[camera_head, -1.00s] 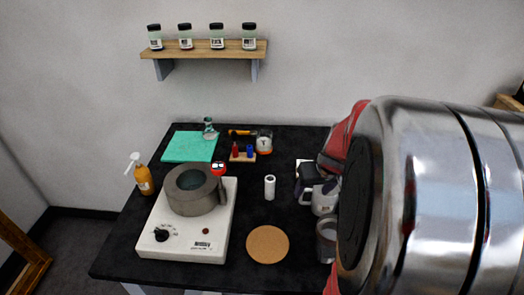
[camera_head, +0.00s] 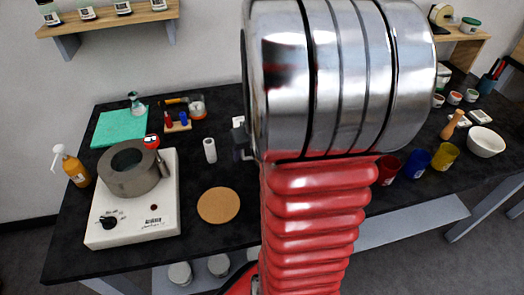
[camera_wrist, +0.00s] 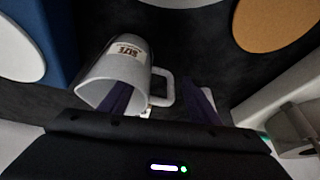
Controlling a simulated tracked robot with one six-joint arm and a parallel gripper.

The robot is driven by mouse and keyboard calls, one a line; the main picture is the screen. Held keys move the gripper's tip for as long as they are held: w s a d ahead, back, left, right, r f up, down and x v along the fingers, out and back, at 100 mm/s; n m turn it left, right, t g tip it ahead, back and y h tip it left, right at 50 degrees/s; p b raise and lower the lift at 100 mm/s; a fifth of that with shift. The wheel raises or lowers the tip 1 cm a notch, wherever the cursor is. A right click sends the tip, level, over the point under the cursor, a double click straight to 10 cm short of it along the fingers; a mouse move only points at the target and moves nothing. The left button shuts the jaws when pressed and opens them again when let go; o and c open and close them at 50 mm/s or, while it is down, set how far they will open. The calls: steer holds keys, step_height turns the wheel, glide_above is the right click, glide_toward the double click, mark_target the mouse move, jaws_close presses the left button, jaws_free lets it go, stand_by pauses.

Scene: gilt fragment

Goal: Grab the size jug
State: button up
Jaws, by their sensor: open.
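The size jug (camera_wrist: 122,70), a pale grey mug with a printed label reading like "SIZE", shows in the wrist view, tilted in the picture with its mouth towards my gripper. Its handle (camera_wrist: 165,88) lies on the right side, between the two dark purple fingers. My gripper (camera_wrist: 156,92) is open. The left finger overlaps the jug's mouth; I cannot tell if it is inside the rim. The right finger stands beyond the handle, apparently apart from it. In the head view my own arm hides the jug and most of my gripper.
A white hot plate (camera_head: 125,215) with a dark pot (camera_head: 128,180) stands on the left of the black bench. A cork disc (camera_head: 218,205) and a white cylinder (camera_head: 210,150) lie nearby. Red (camera_head: 388,170), blue (camera_head: 416,164) and yellow (camera_head: 445,157) cups stand to the right.

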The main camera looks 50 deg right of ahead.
steer(key=shift+w+f, duration=0.15)
steer(key=shift+f, duration=0.2)
stand_by(0.3)
steer(key=c, duration=1.2)
